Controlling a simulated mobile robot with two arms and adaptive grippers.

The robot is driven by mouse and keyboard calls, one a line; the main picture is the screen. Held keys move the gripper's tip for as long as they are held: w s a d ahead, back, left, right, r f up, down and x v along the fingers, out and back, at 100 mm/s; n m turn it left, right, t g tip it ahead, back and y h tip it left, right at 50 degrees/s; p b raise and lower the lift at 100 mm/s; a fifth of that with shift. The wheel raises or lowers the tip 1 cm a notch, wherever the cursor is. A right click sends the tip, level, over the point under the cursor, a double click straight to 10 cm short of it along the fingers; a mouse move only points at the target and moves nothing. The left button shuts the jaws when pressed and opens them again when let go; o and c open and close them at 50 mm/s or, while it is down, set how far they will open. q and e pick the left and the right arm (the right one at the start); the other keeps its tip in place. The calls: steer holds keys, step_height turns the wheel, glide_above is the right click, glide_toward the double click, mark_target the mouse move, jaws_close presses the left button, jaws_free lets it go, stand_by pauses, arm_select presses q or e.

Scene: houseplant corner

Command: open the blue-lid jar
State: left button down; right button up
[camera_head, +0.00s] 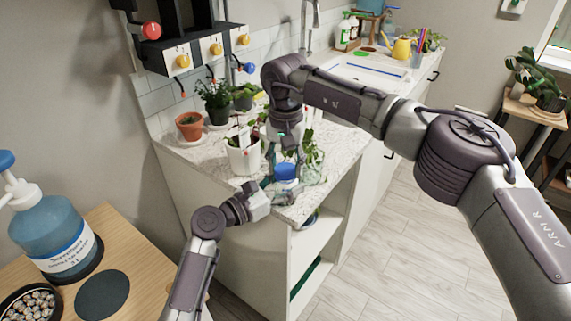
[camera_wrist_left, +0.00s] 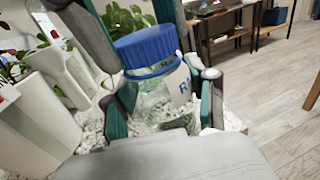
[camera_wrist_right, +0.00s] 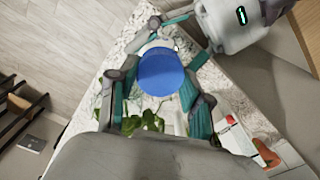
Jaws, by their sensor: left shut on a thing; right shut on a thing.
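The jar is clear, with a ribbed blue lid (camera_head: 286,171) on its top, near the counter's front corner. In the left wrist view the glass jar body (camera_wrist_left: 158,108) stands upright under the blue lid (camera_wrist_left: 147,46). My left gripper (camera_head: 272,187) is shut around the jar body from the side. My right gripper (camera_head: 287,160) comes from above and is shut on the lid. In the right wrist view the lid (camera_wrist_right: 161,71) sits between its fingers. A thin blue ring shows just below the lid; I cannot tell whether the lid is loose.
A white pot (camera_head: 243,155) with a plant stands close behind-left of the jar. A leafy plant (camera_head: 311,150) is just behind-right. A terracotta pot (camera_head: 190,126) is further left. The counter edge is right by the jar. A pump bottle (camera_head: 52,235) stands on the wooden table.

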mark_target(286, 169)
steer(key=shift+r, duration=0.2)
steer(key=shift+r, duration=0.9)
steer(key=shift+r, duration=2)
arm_select(q)
steer(key=shift+c, duration=1.3)
jaws_free()
steer(key=shift+a, duration=0.1)
